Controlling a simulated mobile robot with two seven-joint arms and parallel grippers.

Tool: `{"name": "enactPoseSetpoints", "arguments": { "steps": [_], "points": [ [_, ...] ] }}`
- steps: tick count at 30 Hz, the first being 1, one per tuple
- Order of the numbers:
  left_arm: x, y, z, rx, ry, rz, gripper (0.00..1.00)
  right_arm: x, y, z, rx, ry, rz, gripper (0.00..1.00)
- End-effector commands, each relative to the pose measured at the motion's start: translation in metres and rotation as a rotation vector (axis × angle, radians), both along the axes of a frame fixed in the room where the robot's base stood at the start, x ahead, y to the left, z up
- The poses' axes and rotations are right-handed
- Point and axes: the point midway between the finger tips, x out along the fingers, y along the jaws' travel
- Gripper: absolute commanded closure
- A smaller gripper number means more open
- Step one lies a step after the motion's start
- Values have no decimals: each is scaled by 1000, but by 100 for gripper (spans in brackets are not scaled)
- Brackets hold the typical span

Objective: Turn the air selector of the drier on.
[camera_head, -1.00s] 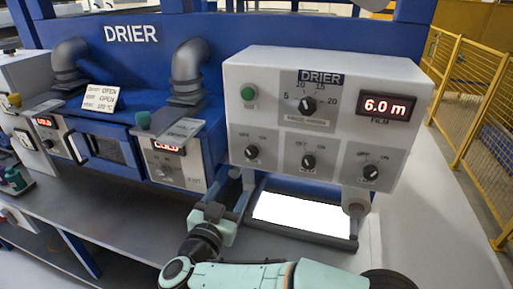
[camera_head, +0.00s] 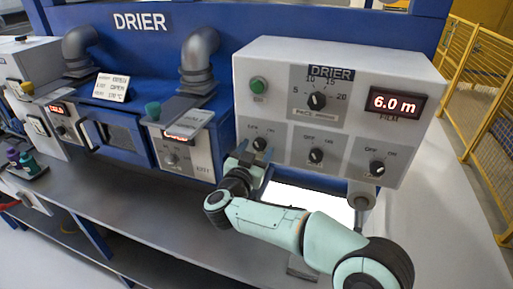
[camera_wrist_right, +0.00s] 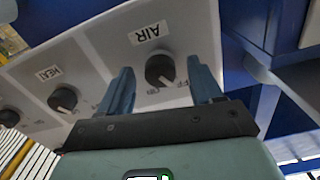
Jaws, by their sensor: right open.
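The air selector is a small black rotary knob (camera_head: 259,144) at the lower left of the drier's white control box (camera_head: 285,60). In the right wrist view the knob (camera_wrist_right: 160,70) shows upside down under the word AIR; its pointer seems to lean toward the OFF label. My right gripper (camera_head: 254,160) is open just below and in front of the knob. In the right wrist view its two blue fingers (camera_wrist_right: 160,66) stand on either side of the knob, apart from it as seen; the depth gap is hard to tell. My left gripper is out of view.
The heat knob (camera_head: 316,155) and another knob (camera_head: 377,168) sit to the right on the same panel. The pace knob (camera_head: 317,100) and a green button (camera_head: 258,84) are above. A lit white plate (camera_head: 290,196) lies below the box.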

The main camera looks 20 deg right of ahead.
Motion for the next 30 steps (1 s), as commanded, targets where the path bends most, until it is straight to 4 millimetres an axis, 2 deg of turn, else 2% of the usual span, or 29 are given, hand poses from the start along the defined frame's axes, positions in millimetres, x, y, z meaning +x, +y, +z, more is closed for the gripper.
{"name": "enactPoseSetpoints", "arguments": {
  "steps": [10, 11, 15, 16, 30],
  "points": [
    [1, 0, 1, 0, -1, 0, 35, 4, -3, 0, 0, 0, 0, 35],
    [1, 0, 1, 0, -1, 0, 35, 4, -3, 0, 0, 0, 0, 38],
    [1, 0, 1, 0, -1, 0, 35, 4, -3, 0, 0, 0, 0, 84],
    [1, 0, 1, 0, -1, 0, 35, 4, -3, 0, 0, 0, 0, 91],
    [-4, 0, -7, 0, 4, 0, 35, 4, -3, -2, 79, -53, 0, 91]
  ]
}}
